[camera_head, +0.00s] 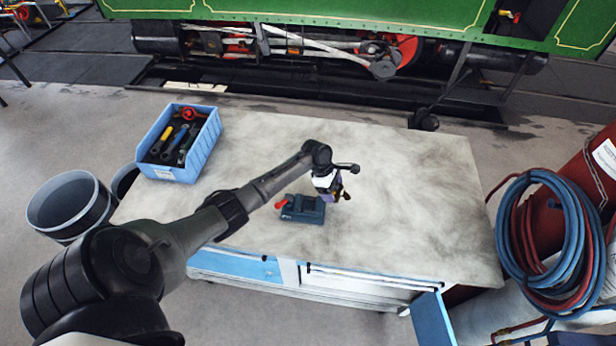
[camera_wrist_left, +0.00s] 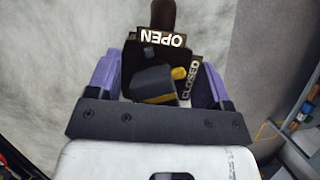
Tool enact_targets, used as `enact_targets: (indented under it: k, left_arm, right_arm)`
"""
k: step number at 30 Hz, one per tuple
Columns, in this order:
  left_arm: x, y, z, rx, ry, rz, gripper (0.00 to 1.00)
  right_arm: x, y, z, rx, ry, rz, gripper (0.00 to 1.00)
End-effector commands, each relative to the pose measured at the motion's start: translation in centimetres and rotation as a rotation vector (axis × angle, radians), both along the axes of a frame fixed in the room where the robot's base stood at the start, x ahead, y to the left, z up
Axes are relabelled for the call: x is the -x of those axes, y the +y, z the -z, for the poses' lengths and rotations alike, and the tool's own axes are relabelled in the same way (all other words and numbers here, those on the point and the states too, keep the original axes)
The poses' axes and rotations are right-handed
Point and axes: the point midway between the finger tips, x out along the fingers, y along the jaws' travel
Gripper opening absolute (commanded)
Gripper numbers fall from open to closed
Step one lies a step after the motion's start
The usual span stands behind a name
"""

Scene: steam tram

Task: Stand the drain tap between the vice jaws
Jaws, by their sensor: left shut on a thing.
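My left gripper (camera_head: 333,190) is shut on the drain tap, above the table and close to the right end of the vice. In the left wrist view, the drain tap (camera_wrist_left: 153,82) sits between the purple fingers of the left gripper (camera_wrist_left: 160,88). It has a dark body, yellow parts, and plates reading OPEN and CLOSED. In the head view, only small dark and brassy bits of the tap show beside the fingers. The vice (camera_head: 302,209) is dark blue-green with a red handle at its left and stands near the table's front edge. Its jaws are partly hidden by my gripper. My right gripper is not in view.
The grey table (camera_head: 420,200) is mostly bare. A blue crate (camera_head: 207,146) with tools stands at its back left. Blue and red hoses (camera_head: 545,245) hang at the right. Grey buckets (camera_head: 68,205) stand on the floor at the left. A green tram stands behind.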

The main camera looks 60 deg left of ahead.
Motion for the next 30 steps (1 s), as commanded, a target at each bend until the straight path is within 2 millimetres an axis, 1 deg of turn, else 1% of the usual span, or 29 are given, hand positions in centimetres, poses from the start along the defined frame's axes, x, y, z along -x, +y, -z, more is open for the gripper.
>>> enact_targets:
  k: [1, 3, 6, 10, 15, 20, 30]
  left_arm:
    - [1.1, 1.1, -0.2, 0.002, 0.001, -0.051, 0.32]
    - [2.3, 2.5, 0.3, 0.002, -0.001, -0.111, 0.32]
    - [3.8, 3.9, 0.9, 0.002, -0.002, -0.178, 0.32]
    - [5.1, 5.2, 1.5, 0.001, -0.003, -0.232, 0.32]
    - [5.8, 5.9, 1.9, 0.001, -0.005, -0.264, 0.32]
    - [5.9, 6.0, 2.3, 0.0, -0.006, -0.269, 0.32]
    - [5.9, 6.1, 3.7, 0.0, -0.006, -0.267, 0.32]
  right_arm:
    - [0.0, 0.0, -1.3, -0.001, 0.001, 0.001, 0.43]
    - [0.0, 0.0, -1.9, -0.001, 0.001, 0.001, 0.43]
    - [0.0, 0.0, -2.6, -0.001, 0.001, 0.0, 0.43]
    - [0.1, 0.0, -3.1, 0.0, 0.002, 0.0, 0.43]
    - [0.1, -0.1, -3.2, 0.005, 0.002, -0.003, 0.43]
    - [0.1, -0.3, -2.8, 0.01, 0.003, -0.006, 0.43]
    - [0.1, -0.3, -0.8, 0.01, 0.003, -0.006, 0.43]
